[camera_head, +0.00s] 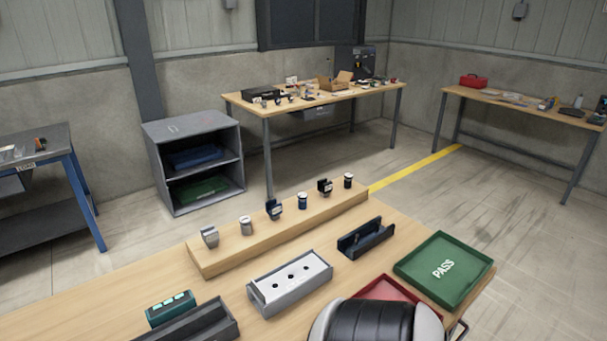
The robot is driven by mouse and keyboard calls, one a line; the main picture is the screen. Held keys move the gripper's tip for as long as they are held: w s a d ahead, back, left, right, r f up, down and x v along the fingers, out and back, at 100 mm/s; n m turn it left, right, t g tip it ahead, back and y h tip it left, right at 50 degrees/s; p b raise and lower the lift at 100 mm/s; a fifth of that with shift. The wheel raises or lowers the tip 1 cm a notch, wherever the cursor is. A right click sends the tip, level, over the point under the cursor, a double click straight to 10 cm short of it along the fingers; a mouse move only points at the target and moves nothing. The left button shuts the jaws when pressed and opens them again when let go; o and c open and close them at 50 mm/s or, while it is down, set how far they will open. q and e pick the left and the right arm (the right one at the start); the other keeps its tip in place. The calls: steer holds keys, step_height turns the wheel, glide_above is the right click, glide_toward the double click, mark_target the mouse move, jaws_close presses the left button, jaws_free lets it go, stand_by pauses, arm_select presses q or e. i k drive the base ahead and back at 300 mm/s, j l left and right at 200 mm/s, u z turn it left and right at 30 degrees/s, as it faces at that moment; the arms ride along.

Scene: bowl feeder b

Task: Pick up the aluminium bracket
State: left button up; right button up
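The aluminium bracket (209,236) appears to be the silver-grey angular piece at the left end of a raised wooden ledge (225,259) on the near table. It stands upright, with nothing touching it. Neither of my grippers is in view. A black and white rounded part at the bottom edge looks like my own body.
In front of the ledge stand a grey block with holes (290,283), a dark open holder (366,239), a teal device (170,309) and a dark tray (205,322). A green PASS tray (470,264) and a partly hidden red tray (378,285) are at right. The table's left is clear.

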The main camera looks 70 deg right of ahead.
mark_target(264, 290)
steer(key=z, duration=2)
steer(key=k+z, duration=0.15)
steer(key=i+l, duration=0.05)
